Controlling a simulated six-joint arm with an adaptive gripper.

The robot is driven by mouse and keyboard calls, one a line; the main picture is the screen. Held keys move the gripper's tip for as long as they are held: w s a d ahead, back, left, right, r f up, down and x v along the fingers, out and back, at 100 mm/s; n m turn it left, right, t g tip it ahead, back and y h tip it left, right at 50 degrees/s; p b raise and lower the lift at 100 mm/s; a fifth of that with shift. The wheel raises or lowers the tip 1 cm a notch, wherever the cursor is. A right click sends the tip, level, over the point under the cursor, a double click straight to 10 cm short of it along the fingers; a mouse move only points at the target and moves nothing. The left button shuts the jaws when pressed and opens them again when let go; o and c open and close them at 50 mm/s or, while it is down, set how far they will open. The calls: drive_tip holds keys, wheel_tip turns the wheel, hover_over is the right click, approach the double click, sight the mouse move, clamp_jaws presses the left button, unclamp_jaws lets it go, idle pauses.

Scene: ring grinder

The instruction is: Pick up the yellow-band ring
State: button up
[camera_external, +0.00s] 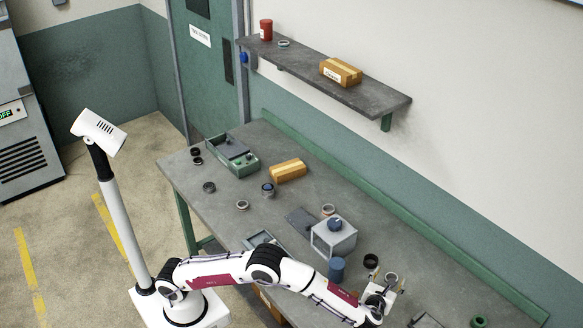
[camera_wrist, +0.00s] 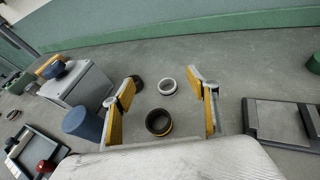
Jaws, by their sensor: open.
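A dark ring with a thin yellowish band (camera_wrist: 159,122) stands on the bench in the wrist view, between the two fingers and close to the palm side. I cannot see it in the external view, where my gripper hides that spot. My gripper (camera_wrist: 161,84) is open and empty, with yellow pads on its fingers. In the external view my gripper (camera_external: 382,296) is low over the right part of the bench. A pale grey ring (camera_wrist: 168,86) lies beyond the banded ring, between the fingertips. A dark ring (camera_wrist: 138,83) is partly behind the left finger.
A grey box with a blue knob (camera_wrist: 85,85) and a blue cylinder (camera_wrist: 82,123) stand left of my gripper. A dark tray (camera_wrist: 280,122) lies to the right. A tray with a red knob (camera_wrist: 30,150) is lower left. The green wall edge (camera_external: 400,215) runs behind.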

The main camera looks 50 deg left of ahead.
drive_tip(key=s+f+n, duration=0.1)
drive_tip(key=s+f, duration=0.1)
drive_tip(key=s+f+n+g+y, duration=0.1)
drive_tip(key=s+f, duration=0.1)
drive_tip(key=f, duration=0.1)
drive_tip(key=s+f+n+y, duration=0.1)
drive_tip(key=s+f, duration=0.2)
drive_tip(key=shift+d+f+n+g, duration=0.1)
drive_tip(key=shift+d+n+g, duration=0.2)
drive_tip(key=shift+d+g, duration=0.1)
drive_tip(key=shift+f, duration=0.1)
drive_tip(key=shift+x, duration=1.2)
drive_tip(key=shift+w+a+y, duration=0.15)
drive_tip(key=shift+y, duration=0.15)
drive_tip(key=shift+x, duration=2.45)
drive_tip(key=c, duration=1.4)
